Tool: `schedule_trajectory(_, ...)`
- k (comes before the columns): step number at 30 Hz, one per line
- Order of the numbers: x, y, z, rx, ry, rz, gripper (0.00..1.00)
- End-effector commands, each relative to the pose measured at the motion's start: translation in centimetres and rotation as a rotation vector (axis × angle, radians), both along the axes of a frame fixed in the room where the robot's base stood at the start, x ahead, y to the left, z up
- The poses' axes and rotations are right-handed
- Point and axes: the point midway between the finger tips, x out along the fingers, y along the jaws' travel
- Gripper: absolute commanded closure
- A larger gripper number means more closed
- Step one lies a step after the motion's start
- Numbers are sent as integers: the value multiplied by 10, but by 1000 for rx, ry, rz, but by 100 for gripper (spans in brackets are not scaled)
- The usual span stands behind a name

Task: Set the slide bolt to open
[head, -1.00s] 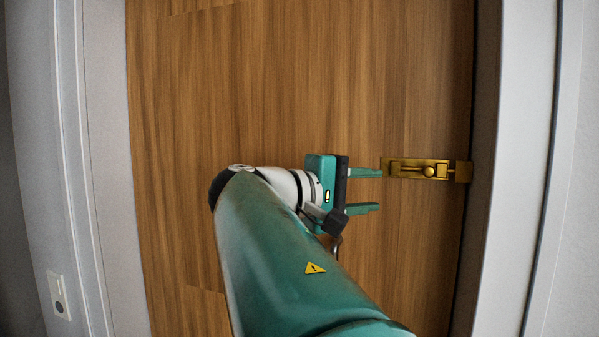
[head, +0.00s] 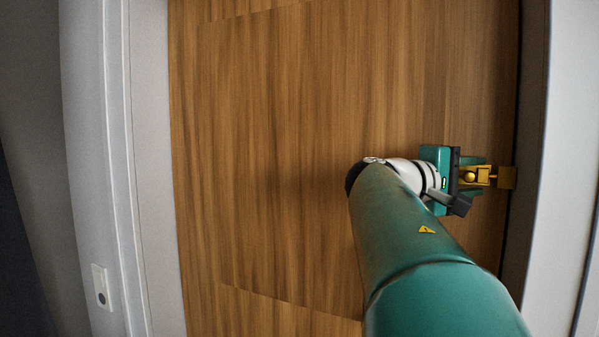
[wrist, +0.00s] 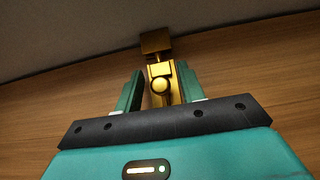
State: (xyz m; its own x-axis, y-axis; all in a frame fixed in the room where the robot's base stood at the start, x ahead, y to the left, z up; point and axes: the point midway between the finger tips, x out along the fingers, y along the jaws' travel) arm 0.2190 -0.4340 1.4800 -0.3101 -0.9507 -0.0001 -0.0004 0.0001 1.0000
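The brass slide bolt (head: 484,179) sits near the right edge of the wooden door. Its round knob (wrist: 161,85) faces the wrist camera. A brass keeper block (head: 506,178) is just right of it and shows at the top of the wrist view (wrist: 156,44). A short brass rod appears to bridge the bolt body and keeper. My gripper (wrist: 160,70) is open, with one teal finger on each side of the bolt and knob. A gap shows beside the left finger; whether the right finger touches the bolt I cannot tell. My gripper partly hides the bolt in the head view.
The wooden door (head: 290,150) fills the middle, with a pale frame on both sides. The right frame (head: 560,170) stands close beyond the keeper. A white switch plate (head: 102,287) is on the left wall. The door face left of my arm is clear.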

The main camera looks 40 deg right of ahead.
Motion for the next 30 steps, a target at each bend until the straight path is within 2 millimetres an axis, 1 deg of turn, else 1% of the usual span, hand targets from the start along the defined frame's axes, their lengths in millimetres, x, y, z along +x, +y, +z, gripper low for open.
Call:
schedule_trajectory(3,-1,-4,0,0,0,1,61)
schedule_trajectory(9,-1,-4,0,0,0,1,61)
schedule_trajectory(10,-1,-4,0,0,0,1,65)
schedule_trajectory(11,-1,-4,0,0,0,1,71)
schedule_trajectory(15,-1,-4,0,0,1,1,98)
schedule_trajectory(16,-1,-4,0,0,0,1,100)
schedule_trajectory(22,2,-2,0,0,1,2,100)
schedule_trajectory(27,22,7,0,1,1,5,100)
schedule_trajectory(30,27,10,0,0,0,3,100)
